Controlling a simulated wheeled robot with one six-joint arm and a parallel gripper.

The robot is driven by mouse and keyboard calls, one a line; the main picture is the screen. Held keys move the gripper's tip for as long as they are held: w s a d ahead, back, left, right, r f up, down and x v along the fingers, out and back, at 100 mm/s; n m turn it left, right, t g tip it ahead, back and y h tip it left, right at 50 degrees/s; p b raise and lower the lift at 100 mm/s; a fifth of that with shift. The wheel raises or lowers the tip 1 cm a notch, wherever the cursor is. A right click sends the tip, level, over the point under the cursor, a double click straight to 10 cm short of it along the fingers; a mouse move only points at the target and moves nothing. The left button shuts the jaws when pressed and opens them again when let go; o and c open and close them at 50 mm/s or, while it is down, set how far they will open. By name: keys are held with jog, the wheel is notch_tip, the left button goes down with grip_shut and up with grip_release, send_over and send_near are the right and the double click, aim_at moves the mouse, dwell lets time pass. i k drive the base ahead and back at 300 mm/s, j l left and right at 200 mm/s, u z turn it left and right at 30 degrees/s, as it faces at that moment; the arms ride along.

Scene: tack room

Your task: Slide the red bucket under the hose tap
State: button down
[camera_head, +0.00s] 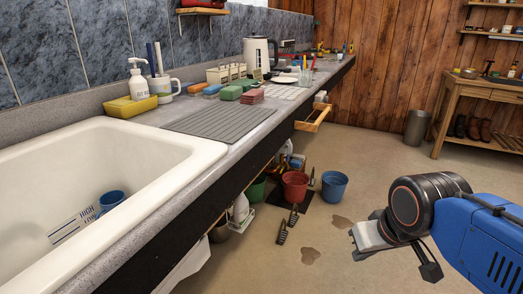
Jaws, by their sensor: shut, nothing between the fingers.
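The red bucket (295,186) stands upright on the floor beside the front of the long counter, near the middle of the view. A blue bucket (334,187) stands just right of it, and a green bucket (256,190) is partly hidden under the counter to its left. I cannot make out a hose tap in this view. My gripper (362,243) is at the lower right, shut and empty, well apart from the red bucket and nearer to me.
Two dark brushes (287,225) lie on the floor in front of the red bucket. Brown floor patches (311,256) lie between it and my gripper. A drawer (313,118) stands open from the counter (190,200). A bin (417,127) and a workbench (455,105) stand behind; the floor between is clear.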

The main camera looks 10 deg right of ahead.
aim_at(295, 183)
jog(key=i+z, duration=0.25)
jog(key=i, duration=0.2)
jog(key=i+j+z, duration=0.1)
jog(key=i+z, duration=0.2)
jog(key=i+j+z, duration=0.25)
jog(key=i, duration=0.3)
jog(key=i+j+z, duration=0.25)
jog(key=i, duration=0.15)
